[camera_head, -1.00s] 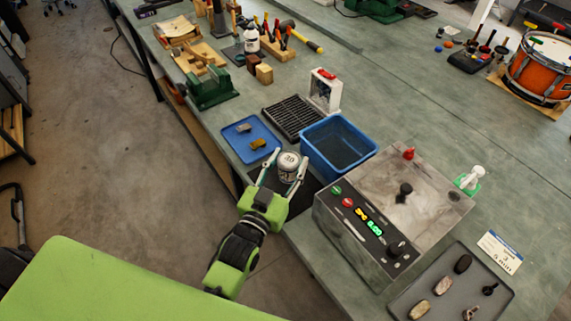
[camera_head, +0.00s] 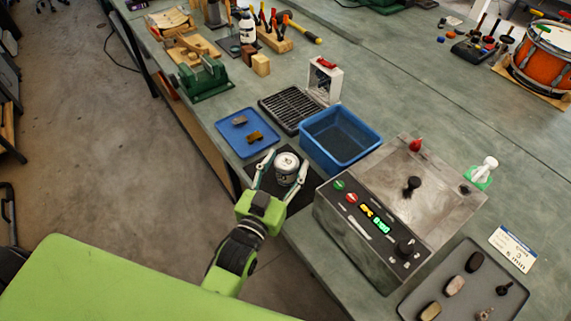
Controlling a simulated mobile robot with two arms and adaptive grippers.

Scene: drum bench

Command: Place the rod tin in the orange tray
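A small light-grey tin (camera_head: 288,163) with dark printing on its lid stands upright between the fingers of my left gripper (camera_head: 287,161). The fingers lie along its left and right sides, and I take them as closed on it. The tin is over a dark square mat (camera_head: 266,164) at the near edge of the bench; I cannot tell whether its base touches the mat. I see no orange tray. My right gripper is not in view.
A blue tray (camera_head: 229,133) with two small blocks lies left of the mat, and a deep blue bin (camera_head: 357,153) stands behind it. A metal control box (camera_head: 352,222) is close on the right. A grey tray (camera_head: 437,283) holds several small pieces. A black grille (camera_head: 290,108) lies farther back.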

